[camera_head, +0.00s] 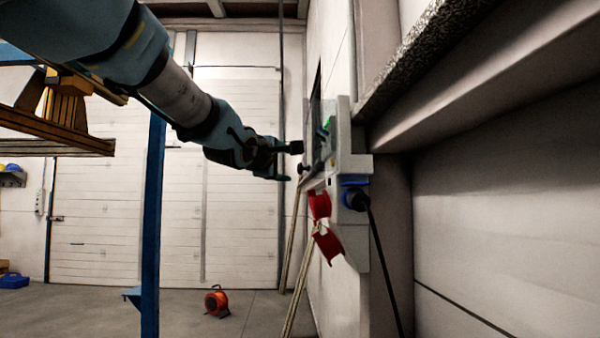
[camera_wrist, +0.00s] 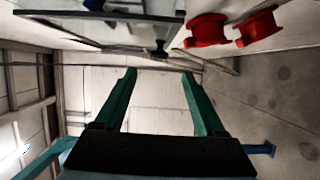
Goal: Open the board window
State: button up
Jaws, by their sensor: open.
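The grey-white board (camera_head: 347,150) is fixed to the wall on the right, seen nearly edge-on in the head view. Its window appears as a glass pane (camera_wrist: 90,32) across the upper left of the wrist view. A small black knob (camera_wrist: 160,48) sits at the pane's edge; a dark knob (camera_head: 302,168) also shows beside the board in the head view. My gripper (camera_wrist: 158,74) is open and empty, its two teal fingers apart. In the picture the knob lies just beyond the fingertips; I see no contact. In the head view my gripper (camera_head: 278,164) is just left of the board.
Two red reels (camera_head: 319,205) (camera_head: 328,243) hang below the board. A blue plug with a black cable (camera_head: 358,200) is on its near side. A stone ledge (camera_head: 425,45) juts out at the upper right. A blue post (camera_head: 151,230) stands left. An orange reel (camera_head: 216,301) lies on open floor.

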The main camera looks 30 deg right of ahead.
aim_at(300, 168)
jog(key=p+x, duration=0.2)
jog(key=x, duration=0.8)
jog(key=shift+w+d+p, duration=0.25)
jog(key=shift+d+p, duration=0.1)
jog(key=shift+p, duration=0.05)
grip_shut()
dwell(0.9)
